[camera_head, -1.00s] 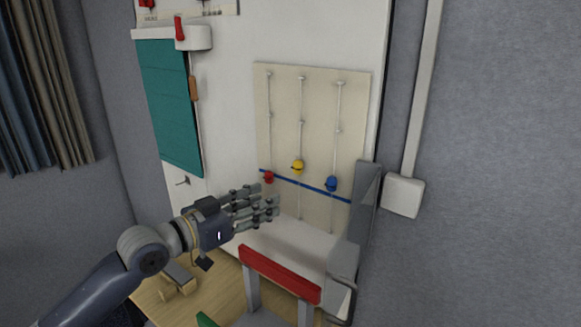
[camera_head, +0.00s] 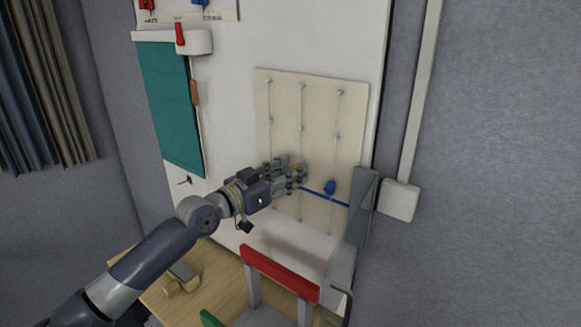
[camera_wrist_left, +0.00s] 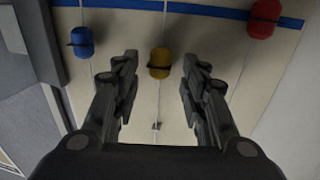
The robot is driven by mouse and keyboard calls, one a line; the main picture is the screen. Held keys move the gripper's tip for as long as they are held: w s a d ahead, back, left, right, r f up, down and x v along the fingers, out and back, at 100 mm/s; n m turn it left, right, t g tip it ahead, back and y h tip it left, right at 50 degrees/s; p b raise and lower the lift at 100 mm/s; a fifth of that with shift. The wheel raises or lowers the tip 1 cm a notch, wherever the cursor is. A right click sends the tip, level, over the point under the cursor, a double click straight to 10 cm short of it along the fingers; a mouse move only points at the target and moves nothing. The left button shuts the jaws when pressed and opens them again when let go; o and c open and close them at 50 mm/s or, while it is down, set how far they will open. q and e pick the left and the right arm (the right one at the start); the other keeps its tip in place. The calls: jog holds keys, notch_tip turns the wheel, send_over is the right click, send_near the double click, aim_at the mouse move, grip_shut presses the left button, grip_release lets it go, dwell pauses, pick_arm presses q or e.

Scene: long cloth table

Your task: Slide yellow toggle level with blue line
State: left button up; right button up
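The yellow toggle (camera_wrist_left: 160,63) sits on the middle rail, a short way off the blue line (camera_wrist_left: 190,10) in the left wrist view. In the head view it is almost wholly hidden behind my left gripper (camera_head: 298,176); the blue line (camera_head: 338,200) shows to the right of the hand. In the wrist view my left gripper (camera_wrist_left: 160,70) is open, with one finger on each side of the yellow toggle and gaps showing on both sides. The blue toggle (camera_head: 329,187) is near the line, and the red toggle (camera_wrist_left: 264,18) overlaps it. My right gripper is not in view.
The cream slider board (camera_head: 315,95) is on a white panel above a wooden table. A grey upright piece (camera_head: 357,220) stands close to the board's lower right. A red bar (camera_head: 280,273) is below the hand. A teal sheet (camera_head: 170,100) hangs left.

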pick_arm(q)
jog(key=shift+w+d, duration=0.25)
jog(key=shift+c, duration=0.2)
grip_shut()
jog(key=shift+f, duration=0.1)
notch_tip(320, 180, down, 6)
jog(key=b, duration=0.7)
jog(key=shift+r, duration=0.25)
